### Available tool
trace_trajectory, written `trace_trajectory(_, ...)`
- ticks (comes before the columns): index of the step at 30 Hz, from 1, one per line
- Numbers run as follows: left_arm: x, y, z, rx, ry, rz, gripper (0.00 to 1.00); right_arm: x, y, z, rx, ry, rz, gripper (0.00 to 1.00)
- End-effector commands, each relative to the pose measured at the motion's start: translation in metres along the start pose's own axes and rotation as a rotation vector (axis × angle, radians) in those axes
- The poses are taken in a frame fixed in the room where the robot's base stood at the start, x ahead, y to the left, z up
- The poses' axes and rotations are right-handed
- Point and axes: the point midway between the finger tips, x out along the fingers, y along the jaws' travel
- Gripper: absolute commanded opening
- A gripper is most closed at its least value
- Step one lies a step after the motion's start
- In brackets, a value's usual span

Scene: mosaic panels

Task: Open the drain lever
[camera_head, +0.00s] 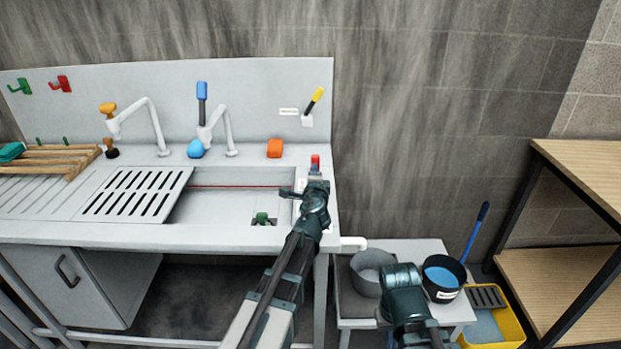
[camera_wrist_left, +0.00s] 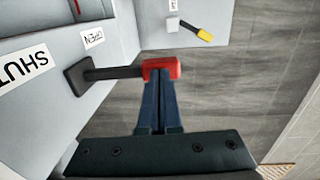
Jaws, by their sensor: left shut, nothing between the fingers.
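The drain lever shows in the left wrist view as a black bar with a red end (camera_wrist_left: 162,68) and a dark square base (camera_wrist_left: 77,78). Labels reading OPEN (camera_wrist_left: 93,37) and SHUT (camera_wrist_left: 24,75) lie beside it. In the head view, its red end (camera_head: 315,161) shows at the sink's right side. My left gripper (camera_head: 314,172) is shut and empty. Its blue fingertips (camera_wrist_left: 158,82) are right at the red end; I cannot tell if they touch it. A dark part of my right arm shows at the lower right; its finger state is unclear.
The sink basin (camera_head: 225,205) is left of the lever, with a green-topped piece (camera_head: 262,217) on its floor. A yellow-handled lever (camera_head: 315,98) is on the backsplash. Buckets (camera_head: 443,277) stand on a low table at right, near a yellow tub (camera_head: 508,318) and wooden shelf (camera_head: 560,285).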

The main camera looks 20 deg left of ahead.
Motion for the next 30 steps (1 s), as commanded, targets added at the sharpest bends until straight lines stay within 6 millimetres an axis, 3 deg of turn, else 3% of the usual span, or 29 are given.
trace_trajectory(12,0.005,-0.001,-0.001,0.000,-0.001,0.000,0.00,0.000,0.000,0.000,0.000,0.000,0.000,0.00)
trace_trajectory(20,0.037,-0.009,-0.001,0.000,-0.002,0.000,0.00,-0.006,0.001,0.001,0.000,0.000,0.000,0.00)
trace_trajectory(30,0.035,-0.009,-0.001,0.000,-0.001,0.000,0.00,-0.006,0.001,0.000,0.000,0.000,0.000,0.00)
